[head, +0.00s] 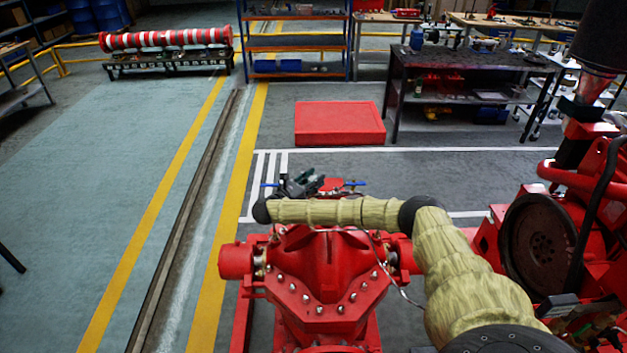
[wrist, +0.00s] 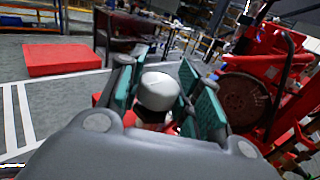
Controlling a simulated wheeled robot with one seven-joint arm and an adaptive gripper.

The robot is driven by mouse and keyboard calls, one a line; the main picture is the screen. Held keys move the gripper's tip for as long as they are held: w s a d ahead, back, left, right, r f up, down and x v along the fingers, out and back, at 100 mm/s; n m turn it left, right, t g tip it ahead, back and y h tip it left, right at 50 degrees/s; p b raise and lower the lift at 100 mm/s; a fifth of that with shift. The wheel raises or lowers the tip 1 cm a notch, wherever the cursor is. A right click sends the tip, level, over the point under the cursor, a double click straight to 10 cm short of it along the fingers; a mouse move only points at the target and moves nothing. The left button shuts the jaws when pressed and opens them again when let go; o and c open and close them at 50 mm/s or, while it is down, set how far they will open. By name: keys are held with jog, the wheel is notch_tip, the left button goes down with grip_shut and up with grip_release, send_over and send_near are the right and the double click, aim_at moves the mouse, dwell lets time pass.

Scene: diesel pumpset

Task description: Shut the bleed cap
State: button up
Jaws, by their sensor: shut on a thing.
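The bleed cap (wrist: 157,92) is a pale grey, rounded cap between the teal finger pads of my gripper (wrist: 163,80) in the wrist view. My gripper is shut on it. Its lower part and what it sits on are mostly hidden behind the gripper body. In the head view my gripper (head: 301,184) is above the far side of the red pump (head: 318,285), and the cap cannot be made out there. Small blue levers (head: 355,183) show on either side of the gripper.
My sleeved arm crosses over the pump. The red diesel engine with its dark flywheel (head: 541,243) stands at the right. A red box (head: 340,123) lies on the floor beyond the pump, and a dark workbench (head: 465,62) stands behind.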

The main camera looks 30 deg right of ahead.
jog(key=shift+w+d+r, duration=0.1)
jog(key=shift+r, duration=0.2)
jog(key=o, duration=1.1)
jog(key=shift+c, duration=0.2)
jog(key=shift+f, duration=0.15)
jog(key=shift+f, duration=0.1)
jog(key=shift+a, duration=0.25)
jog(key=v, duration=1.1)
jog(key=shift+a, duration=0.25)
